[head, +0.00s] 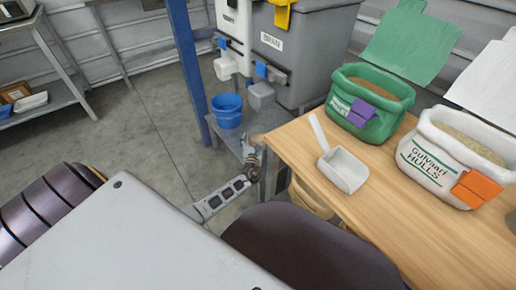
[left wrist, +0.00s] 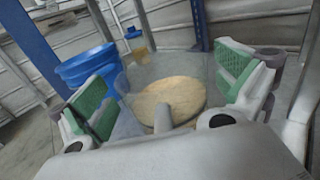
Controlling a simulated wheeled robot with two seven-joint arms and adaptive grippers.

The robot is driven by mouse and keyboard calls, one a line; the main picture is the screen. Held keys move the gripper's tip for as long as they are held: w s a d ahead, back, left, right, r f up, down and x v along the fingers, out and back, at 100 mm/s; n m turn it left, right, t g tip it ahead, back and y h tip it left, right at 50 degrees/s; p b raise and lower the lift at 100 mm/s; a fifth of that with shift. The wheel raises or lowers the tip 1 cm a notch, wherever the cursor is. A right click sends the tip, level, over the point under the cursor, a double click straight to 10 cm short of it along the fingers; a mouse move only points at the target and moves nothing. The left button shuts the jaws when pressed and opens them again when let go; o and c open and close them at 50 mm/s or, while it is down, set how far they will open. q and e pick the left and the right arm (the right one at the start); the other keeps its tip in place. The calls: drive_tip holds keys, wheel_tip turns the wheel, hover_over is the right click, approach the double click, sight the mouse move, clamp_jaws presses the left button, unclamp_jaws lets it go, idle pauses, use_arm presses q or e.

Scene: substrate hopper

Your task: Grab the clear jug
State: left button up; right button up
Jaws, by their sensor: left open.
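The clear jug (left wrist: 140,78) stands in the middle of the left wrist view, see-through, with a pale tan material visible at its bottom. A pale handle-like part (left wrist: 164,118) shows at its near side, pointing towards my gripper. My left gripper (left wrist: 165,80) is open, with a green-padded finger to each side of the jug; I cannot tell whether either pad touches it. In the head view my left gripper (head: 252,158) is low beside the wooden table's left edge, and I cannot make out the jug there.
A blue bucket (head: 227,112) stands close by on a low grey shelf, beside a blue post (head: 187,65). Grey hoppers (head: 310,55) stand behind. On the wooden table (head: 440,245) are a white scoop (head: 343,170), a green sack (head: 365,122) and a white sack (head: 430,155).

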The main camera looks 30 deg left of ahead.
use_arm(q)
drive_tip(key=c, duration=1.6)
use_arm(e)
drive_tip(key=shift+s+f, duration=0.1)
drive_tip(key=shift+s, duration=0.05)
use_arm(q)
drive_tip(key=shift+r, duration=0.25)
use_arm(e)
drive_tip(key=shift+s+d, duration=0.1)
